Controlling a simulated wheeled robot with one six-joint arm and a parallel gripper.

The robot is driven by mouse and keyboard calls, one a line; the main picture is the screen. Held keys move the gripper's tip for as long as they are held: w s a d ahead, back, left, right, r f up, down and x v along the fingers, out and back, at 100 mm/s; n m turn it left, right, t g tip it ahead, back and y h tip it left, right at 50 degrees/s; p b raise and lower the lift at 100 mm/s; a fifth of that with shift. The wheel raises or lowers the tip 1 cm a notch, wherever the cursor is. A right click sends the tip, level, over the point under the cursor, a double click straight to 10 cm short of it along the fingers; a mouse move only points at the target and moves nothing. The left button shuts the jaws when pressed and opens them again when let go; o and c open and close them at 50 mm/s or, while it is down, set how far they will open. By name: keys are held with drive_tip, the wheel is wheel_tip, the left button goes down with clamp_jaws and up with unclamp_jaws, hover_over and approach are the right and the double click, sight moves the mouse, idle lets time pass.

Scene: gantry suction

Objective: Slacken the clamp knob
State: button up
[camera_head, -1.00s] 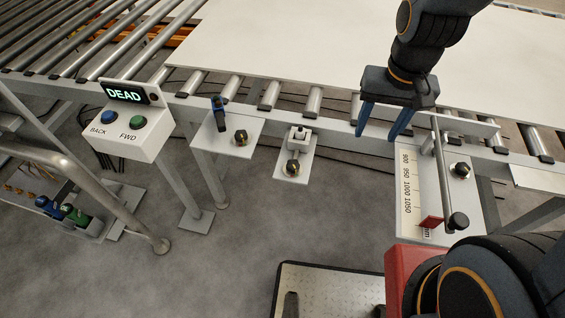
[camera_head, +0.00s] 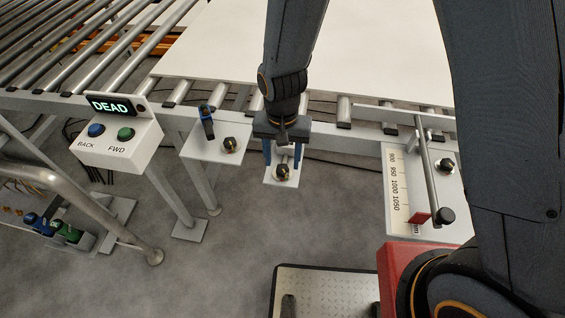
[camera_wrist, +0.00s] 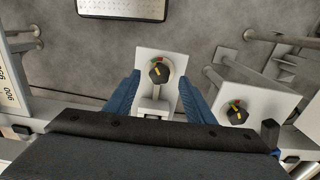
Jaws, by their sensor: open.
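Three dark knobs show in the head view, each on its own plate along the conveyor; no label tells which is the clamp knob. The middle knob (camera_head: 282,172) is on a small white plate (camera_head: 272,182). My gripper (camera_head: 282,160) is open and empty, pointing down over the middle plate. In the wrist view its blue fingers (camera_wrist: 160,78) lie either side of the knob; contact cannot be told. The left knob (camera_head: 230,145) and right knob (camera_head: 444,166) stand clear of it.
A scale plate (camera_head: 397,222) with a rod and red pointer is at right. The button box (camera_head: 118,150) at left reads DEAD. A white panel (camera_head: 380,50) lies on the rollers.

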sight(283, 170)
drive_tip(key=shift+f, duration=1.45)
drive_tip(key=c, duration=1.1)
